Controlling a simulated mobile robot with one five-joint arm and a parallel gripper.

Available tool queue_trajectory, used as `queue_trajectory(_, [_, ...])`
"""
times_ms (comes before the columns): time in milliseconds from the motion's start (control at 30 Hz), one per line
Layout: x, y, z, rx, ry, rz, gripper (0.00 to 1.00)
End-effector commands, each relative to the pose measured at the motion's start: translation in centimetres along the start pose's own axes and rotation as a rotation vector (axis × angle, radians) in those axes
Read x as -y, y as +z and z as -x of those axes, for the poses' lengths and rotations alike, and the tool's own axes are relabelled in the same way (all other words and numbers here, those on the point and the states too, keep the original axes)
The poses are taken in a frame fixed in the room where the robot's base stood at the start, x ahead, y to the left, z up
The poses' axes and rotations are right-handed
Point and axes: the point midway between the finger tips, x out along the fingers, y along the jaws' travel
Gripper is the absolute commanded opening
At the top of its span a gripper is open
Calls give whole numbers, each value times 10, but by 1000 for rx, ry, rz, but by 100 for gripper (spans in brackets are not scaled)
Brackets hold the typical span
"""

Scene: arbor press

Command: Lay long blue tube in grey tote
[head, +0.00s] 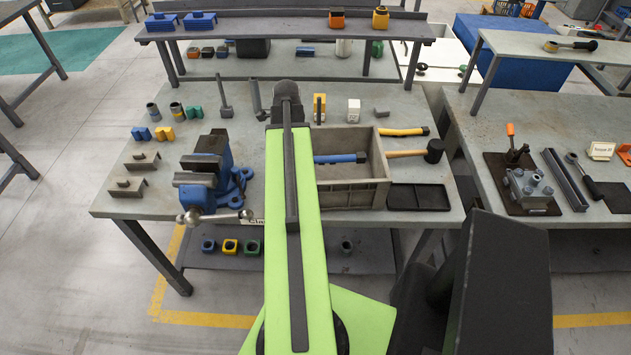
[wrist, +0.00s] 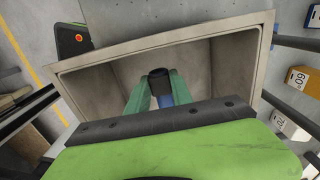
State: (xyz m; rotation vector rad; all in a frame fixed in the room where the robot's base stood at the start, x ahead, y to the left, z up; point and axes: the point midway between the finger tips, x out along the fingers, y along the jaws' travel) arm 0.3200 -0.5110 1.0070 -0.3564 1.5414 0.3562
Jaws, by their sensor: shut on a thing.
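The grey tote (head: 345,196) stands on the workbench, just right of my green arm in the head view. It also fills the middle of the wrist view (wrist: 85,85), open towards the camera. The long blue tube (head: 338,159) has a dark end and shows over the inside of the tote, sticking out to the right from behind my arm. In the wrist view my gripper (wrist: 161,84) has its green fingers shut on the blue tube (wrist: 166,100), dark end foremost, within the tote's opening. My arm hides the fingers in the head view. I cannot tell whether the tube touches the tote floor.
A blue vise (head: 208,170) stands left of the tote. A yellow-handled tool (head: 405,132), a mallet (head: 434,151) and a black tray (head: 420,198) lie to its right. Yellow (head: 319,108) and white (head: 353,110) boxes stand behind it. A raised shelf (head: 280,31) runs along the back.

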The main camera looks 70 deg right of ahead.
Motion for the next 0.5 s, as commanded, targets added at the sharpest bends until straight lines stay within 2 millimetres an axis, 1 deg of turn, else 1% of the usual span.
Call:
queue_trajectory(33, [0,0,-15,0,0,0,0])
queue_trajectory(200, [0,0,-53,0,0,-1,0])
queue_trajectory(267, [0,1,-60,0,0,-1,0])
queue_trajectory(433, [0,1,-59,0,0,-1,0])
queue_trajectory(500, [0,1,-69,0,0,-1,0])
